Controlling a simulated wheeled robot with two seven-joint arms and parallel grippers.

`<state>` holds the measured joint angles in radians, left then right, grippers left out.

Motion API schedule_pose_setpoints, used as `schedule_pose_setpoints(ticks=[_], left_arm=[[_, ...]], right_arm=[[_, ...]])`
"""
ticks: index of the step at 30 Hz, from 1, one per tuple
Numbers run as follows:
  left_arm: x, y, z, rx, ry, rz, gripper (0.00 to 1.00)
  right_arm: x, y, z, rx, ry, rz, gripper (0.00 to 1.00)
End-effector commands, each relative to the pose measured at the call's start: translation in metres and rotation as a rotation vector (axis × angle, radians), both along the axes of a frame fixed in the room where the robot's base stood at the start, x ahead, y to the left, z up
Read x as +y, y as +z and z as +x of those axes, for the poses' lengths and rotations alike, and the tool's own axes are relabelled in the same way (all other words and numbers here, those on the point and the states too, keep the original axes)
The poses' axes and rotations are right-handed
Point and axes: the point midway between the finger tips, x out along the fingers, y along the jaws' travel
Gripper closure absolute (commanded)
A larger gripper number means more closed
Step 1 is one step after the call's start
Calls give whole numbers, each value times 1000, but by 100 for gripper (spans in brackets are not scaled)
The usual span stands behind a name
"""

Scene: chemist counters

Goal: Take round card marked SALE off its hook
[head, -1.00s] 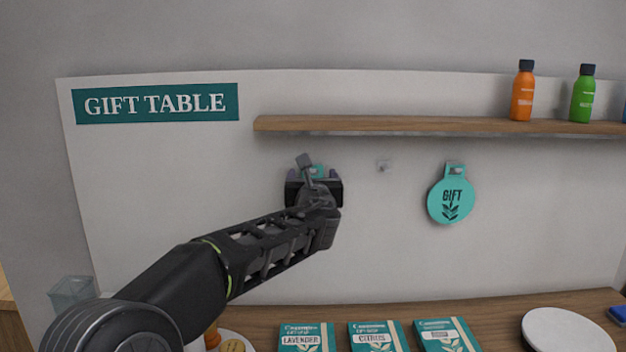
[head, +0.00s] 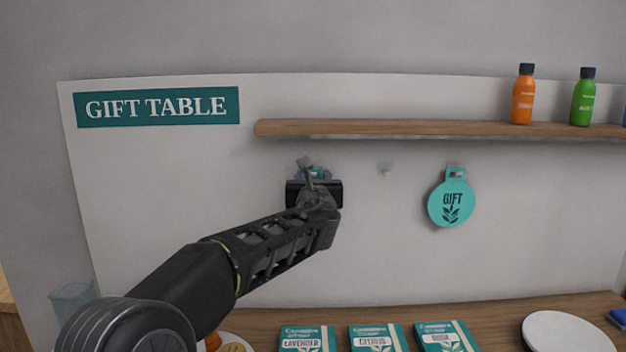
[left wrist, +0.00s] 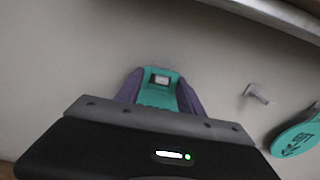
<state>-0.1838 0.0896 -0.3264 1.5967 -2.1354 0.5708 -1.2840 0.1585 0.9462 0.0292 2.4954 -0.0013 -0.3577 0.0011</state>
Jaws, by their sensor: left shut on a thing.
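A teal card's top tab (left wrist: 158,90) shows in the left wrist view between the purple fingers of my left gripper (left wrist: 158,95), which is shut on it. The light hook end shows in the tab's slot. Most of this card is hidden behind the gripper, so no SALE marking can be read. In the head view my left gripper (head: 314,180) is at the wall panel below the shelf, and only a bit of teal shows past it. My right gripper is in neither view.
A round teal card marked GIFT (head: 451,204) hangs to the right. An empty hook (head: 386,169) is between. A wooden shelf (head: 400,128) with bottles (head: 523,95) runs above. Gift boxes (head: 307,340) and a white plate (head: 566,333) are on the counter below.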

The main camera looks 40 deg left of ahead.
Motion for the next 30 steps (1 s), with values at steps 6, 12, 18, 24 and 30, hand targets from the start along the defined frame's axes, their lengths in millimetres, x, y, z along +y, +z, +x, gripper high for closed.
schedule_pose_setpoints(ticks=[6, 12, 18, 24, 30], left_arm=[[0, 0, 0, 0, 0, 0, 92], [0, 2, 0, 0, 0, 0, 93], [0, 7, 0, 0, 0, 0, 93], [0, 8, 0, 0, 0, 0, 93], [0, 8, 0, 0, 0, 0, 93]], right_arm=[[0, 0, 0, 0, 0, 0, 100], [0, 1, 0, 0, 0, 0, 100], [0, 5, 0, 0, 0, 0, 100], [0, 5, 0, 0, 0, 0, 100], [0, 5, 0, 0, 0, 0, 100]])
